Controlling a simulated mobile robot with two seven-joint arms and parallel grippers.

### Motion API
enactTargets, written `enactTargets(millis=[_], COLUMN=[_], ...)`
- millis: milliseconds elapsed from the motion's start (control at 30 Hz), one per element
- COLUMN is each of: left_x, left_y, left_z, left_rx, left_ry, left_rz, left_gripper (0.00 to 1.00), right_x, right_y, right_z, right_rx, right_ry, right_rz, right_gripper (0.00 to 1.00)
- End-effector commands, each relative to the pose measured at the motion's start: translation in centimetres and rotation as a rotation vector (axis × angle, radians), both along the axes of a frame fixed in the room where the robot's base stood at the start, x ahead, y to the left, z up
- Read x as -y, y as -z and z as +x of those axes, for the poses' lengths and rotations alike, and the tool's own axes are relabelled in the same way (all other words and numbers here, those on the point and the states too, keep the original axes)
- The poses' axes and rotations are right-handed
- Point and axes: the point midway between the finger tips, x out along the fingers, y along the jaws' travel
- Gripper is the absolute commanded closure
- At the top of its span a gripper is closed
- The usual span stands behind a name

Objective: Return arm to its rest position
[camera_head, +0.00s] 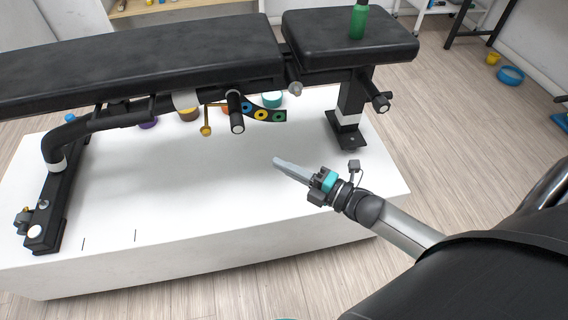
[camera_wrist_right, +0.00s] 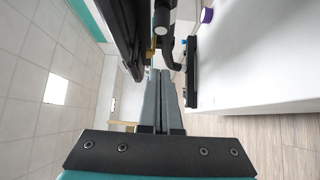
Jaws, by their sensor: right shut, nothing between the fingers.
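My right gripper (camera_head: 277,162) comes in from the right and hangs over the right part of the white platform (camera_head: 230,190), in front of the black weight bench. Its fingers are together with nothing between them; the shut fingers (camera_wrist_right: 164,75) also show in the right wrist view. My right arm (camera_head: 405,228) reaches in from the lower right. My left gripper is not in either view.
The black bench (camera_head: 180,62) stands on the white platform, with its leg (camera_head: 350,105) close behind my gripper. A green bottle (camera_head: 358,20) stands on the bench seat. Colored round items (camera_head: 272,99) show beneath the bench.

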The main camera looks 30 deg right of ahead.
Motion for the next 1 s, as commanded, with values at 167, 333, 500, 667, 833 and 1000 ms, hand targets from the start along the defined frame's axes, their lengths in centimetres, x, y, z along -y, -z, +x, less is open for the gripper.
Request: enactTargets(millis=[167, 333, 500, 667, 833, 1000], left_x=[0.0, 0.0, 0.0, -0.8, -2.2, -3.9], left_y=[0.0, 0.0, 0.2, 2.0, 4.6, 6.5], left_z=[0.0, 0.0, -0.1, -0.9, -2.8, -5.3], left_rx=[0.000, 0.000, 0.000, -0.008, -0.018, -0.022], left_ry=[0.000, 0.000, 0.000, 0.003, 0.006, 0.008], left_rz=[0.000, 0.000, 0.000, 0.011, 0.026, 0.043], left_gripper=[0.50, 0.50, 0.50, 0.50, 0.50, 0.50], right_x=[0.0, 0.0, 0.4, 2.7, 5.4, 6.2], right_y=[0.0, 0.0, 0.8, 5.6, 13.9, 21.3], right_z=[0.0, 0.0, 0.1, -0.6, -4.5, -11.7], right_rx=[0.000, 0.000, -0.041, -0.261, -0.610, -0.937], right_ry=[0.000, 0.000, 0.027, 0.180, 0.448, 0.746], right_rz=[0.000, 0.000, 0.022, 0.141, 0.348, 0.548], right_gripper=[1.00, 1.00, 1.00, 1.00, 1.00, 1.00])
